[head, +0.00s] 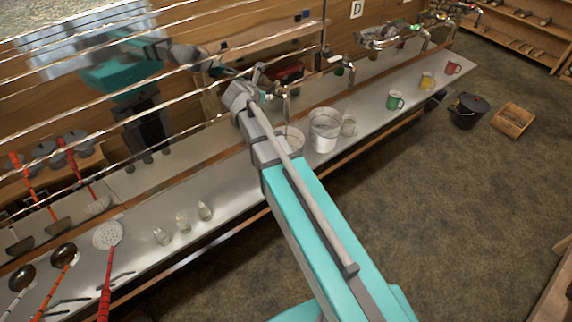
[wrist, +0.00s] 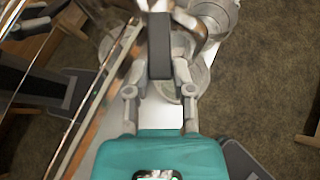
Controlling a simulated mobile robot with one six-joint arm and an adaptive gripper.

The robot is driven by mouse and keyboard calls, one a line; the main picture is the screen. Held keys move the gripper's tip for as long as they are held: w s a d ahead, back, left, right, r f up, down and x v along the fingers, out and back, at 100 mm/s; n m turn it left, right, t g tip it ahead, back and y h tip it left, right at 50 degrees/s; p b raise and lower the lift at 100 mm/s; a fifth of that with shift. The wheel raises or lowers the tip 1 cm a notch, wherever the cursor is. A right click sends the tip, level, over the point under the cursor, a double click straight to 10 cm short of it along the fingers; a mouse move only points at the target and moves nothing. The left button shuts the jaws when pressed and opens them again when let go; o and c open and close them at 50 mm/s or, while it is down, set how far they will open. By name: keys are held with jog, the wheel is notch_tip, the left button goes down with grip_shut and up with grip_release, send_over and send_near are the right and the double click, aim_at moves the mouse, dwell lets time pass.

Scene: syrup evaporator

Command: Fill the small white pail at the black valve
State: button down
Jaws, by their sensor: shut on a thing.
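My gripper (head: 257,78) is at the far end of my arm, beside a tap over the steel counter. In the wrist view my gripper (wrist: 160,78) is closed around a dark upright bar (wrist: 158,50), which looks like the black valve's handle. A pale, round, see-through-looking container (head: 292,136) stands below the tap, partly hidden by my arm. It may be the small white pail; it also shows beneath the fingers in the wrist view (wrist: 201,76). Its contents cannot be made out.
A smaller clear vessel (head: 349,126) stands right of the metal pail. Green (head: 395,101), yellow (head: 426,81) and red (head: 453,67) mugs are farther right. Small bottles (head: 183,222) and a skimmer (head: 108,235) are at left. A black bucket (head: 468,110) and crate (head: 513,120) stand on the floor.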

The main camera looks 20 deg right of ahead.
jog(key=shift+s+d+n+t+y, duration=0.4)
jog(key=shift+d+n+y, duration=0.15)
jog(key=shift+n, duration=0.15)
jog(key=shift+s+d+n+t+y, duration=0.35)
jog(key=shift+d+n+t+y, duration=0.15)
jog(key=shift+n, duration=0.2)
jog(key=shift+a, duration=0.1)
jog(key=shift+s+d+n+t+y, duration=0.3)
jog(key=shift+d+n+y, duration=0.4)
jog(key=shift+n+y, duration=0.2)
jog(key=shift+a, duration=0.1)
dwell(3.0)
